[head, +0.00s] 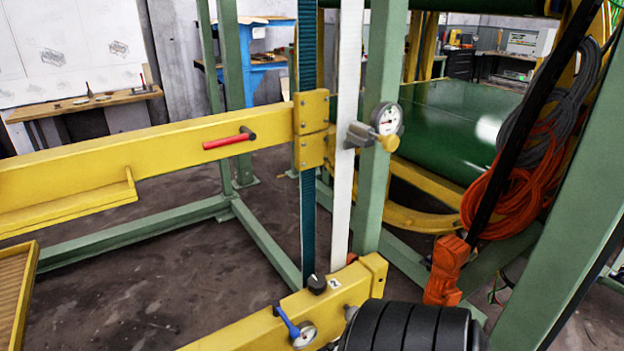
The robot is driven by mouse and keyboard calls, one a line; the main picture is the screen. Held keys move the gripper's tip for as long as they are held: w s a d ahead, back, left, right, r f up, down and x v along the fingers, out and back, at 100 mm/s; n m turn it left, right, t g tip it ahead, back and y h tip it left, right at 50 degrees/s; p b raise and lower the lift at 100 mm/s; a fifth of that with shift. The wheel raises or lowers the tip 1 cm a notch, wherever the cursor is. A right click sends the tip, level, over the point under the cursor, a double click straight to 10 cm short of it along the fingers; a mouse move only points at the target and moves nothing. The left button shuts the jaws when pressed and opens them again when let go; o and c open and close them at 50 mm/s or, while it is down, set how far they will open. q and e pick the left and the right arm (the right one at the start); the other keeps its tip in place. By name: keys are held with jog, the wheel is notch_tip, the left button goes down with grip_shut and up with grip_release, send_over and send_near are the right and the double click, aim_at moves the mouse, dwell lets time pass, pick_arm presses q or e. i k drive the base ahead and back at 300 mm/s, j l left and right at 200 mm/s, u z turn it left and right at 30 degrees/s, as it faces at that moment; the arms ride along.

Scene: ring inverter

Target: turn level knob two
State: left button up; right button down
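A small black knob (316,284) with a light pointer mark sits on top of the lower yellow beam (245,336), next to a white label with the number 2 (335,283). Nothing touches the knob. A lever with a blue handle (285,320) and a round gauge (304,335) are on the front side of the same beam, below the knob. Neither of my grippers shows in the head view.
A dark ribbed cylinder (410,330) stands close at the bottom, right of the knob. Green posts (382,110), a white strip (345,150) and a dark blue belt (308,220) rise behind. An upper yellow beam (90,163) carries a red handle (229,140). An orange block (446,268) hangs right.

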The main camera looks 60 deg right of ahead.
aim_at(317, 283)
jog(key=l+z, duration=0.1)
jog(key=z, duration=1.95)
jog(key=u, duration=2.2)
jog(key=z, duration=2.2)
